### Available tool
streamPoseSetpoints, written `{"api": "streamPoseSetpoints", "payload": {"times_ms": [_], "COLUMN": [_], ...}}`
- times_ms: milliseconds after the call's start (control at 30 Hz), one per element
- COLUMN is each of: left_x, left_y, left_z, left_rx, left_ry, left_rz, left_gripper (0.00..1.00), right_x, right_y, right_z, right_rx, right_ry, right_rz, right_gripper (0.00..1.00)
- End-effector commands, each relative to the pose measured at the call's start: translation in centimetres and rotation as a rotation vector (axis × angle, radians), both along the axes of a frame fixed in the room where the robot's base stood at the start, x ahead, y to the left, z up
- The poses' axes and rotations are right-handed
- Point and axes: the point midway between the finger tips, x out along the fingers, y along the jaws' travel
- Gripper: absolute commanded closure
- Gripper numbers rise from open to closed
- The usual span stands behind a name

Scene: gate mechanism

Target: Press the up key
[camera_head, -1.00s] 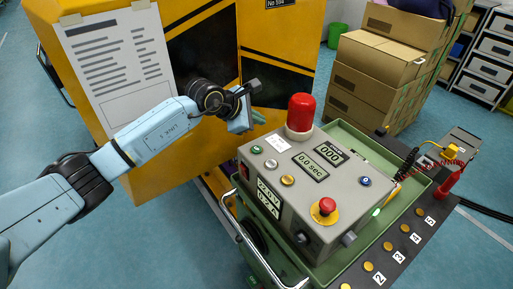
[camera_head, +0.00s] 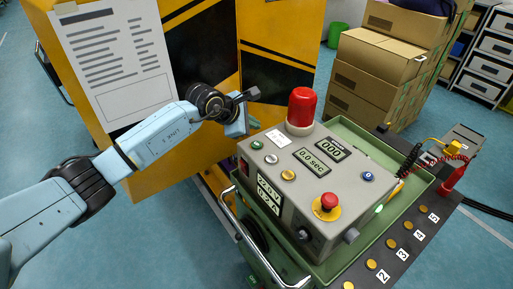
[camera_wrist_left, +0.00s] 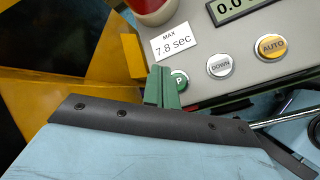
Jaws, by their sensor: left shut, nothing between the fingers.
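The up key is a round green button (camera_head: 257,144) at the back left of the grey control box (camera_head: 325,205). In the left wrist view, the green key (camera_wrist_left: 181,82) shows only its right part with a "P"; the fingers cover the rest. My left gripper (camera_head: 236,124) is at the box's back left corner, just behind the key. Its green fingers (camera_wrist_left: 162,88) are shut and empty, in front of the key in the wrist view; I cannot tell whether they touch it. The down key (camera_wrist_left: 220,65) and the auto key (camera_wrist_left: 271,47) lie to the right. My right gripper is out of view.
A red lamp (camera_head: 301,107) stands at the back of the box. A red stop knob (camera_head: 328,201) is at the front. The yellow machine (camera_head: 190,165) stands behind my left arm. Cardboard boxes (camera_head: 375,80) are at the back right.

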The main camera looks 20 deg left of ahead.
Motion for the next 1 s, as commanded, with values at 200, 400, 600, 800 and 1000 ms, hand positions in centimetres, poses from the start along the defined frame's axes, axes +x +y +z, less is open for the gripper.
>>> {"api": "streamPoseSetpoints", "payload": {"times_ms": [200,400,600,800,1000], "left_x": [0.0,0.0,0.0,0.0,0.0], "left_y": [0.0,0.0,0.0,0.0,0.0], "left_z": [-3.6,-4.5,-4.4,-4.4,-4.4], "left_rx": [-0.001,-0.001,-0.001,-0.001,-0.001], "left_ry": [0.000,-0.001,-0.001,-0.001,0.000], "left_rz": [0.000,0.001,0.001,0.001,0.000], "left_gripper": [1.00,1.00,1.00,1.00,1.00], "right_x": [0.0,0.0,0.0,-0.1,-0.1], "right_y": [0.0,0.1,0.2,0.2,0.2], "right_z": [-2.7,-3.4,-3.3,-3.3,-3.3], "right_rx": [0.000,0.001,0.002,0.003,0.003], "right_ry": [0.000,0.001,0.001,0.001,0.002], "right_rz": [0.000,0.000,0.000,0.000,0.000], "right_gripper": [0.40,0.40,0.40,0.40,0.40]}}
